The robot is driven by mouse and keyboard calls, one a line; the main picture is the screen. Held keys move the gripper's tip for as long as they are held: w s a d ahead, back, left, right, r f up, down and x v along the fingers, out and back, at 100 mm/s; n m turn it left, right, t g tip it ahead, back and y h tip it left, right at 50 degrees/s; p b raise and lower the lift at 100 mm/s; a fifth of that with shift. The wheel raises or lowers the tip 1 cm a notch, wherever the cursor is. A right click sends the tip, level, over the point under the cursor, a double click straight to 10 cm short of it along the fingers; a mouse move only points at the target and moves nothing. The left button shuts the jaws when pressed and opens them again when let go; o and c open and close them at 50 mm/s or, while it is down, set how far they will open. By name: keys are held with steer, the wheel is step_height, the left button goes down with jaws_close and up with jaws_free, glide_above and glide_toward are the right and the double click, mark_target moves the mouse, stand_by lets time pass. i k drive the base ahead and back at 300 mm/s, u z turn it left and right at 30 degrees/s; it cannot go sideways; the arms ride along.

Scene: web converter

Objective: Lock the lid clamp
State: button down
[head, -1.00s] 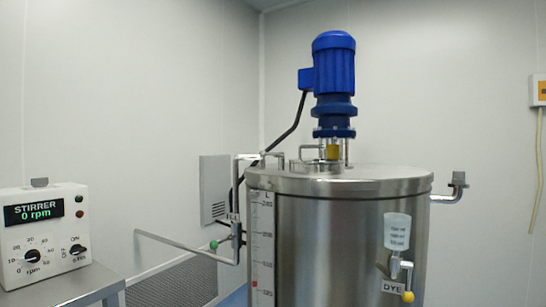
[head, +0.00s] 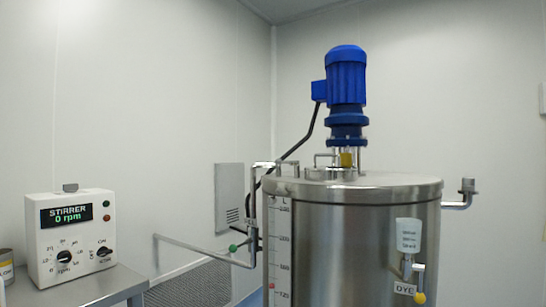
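A steel tank (head: 350,250) stands right of centre in the head view, with a flat round steel lid (head: 400,182) on top. A blue stirrer motor (head: 346,85) stands upright on the lid, with a yellow part (head: 347,159) below it. Small bent metal rods rise from the lid's left side; I cannot tell whether any of them is the lid clamp. A pipe stub (head: 462,195) sticks out at the tank's right. My gripper is not in view.
A stirrer control box (head: 70,235) reading 0 rpm stands on a grey bench (head: 100,285) at the left. A thin pipe with a green valve knob (head: 233,248) reaches left from the tank. A dye cup (head: 409,236) with a yellow-handled tap hangs on the tank's front.

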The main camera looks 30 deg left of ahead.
mark_target(278, 162)
steer(key=k, duration=1.15)
steer(key=u, duration=0.8)
steer(key=i, duration=0.85)
steer(key=u, duration=0.4)
steer(key=i, duration=1.2)
steer(key=z, duration=0.65)
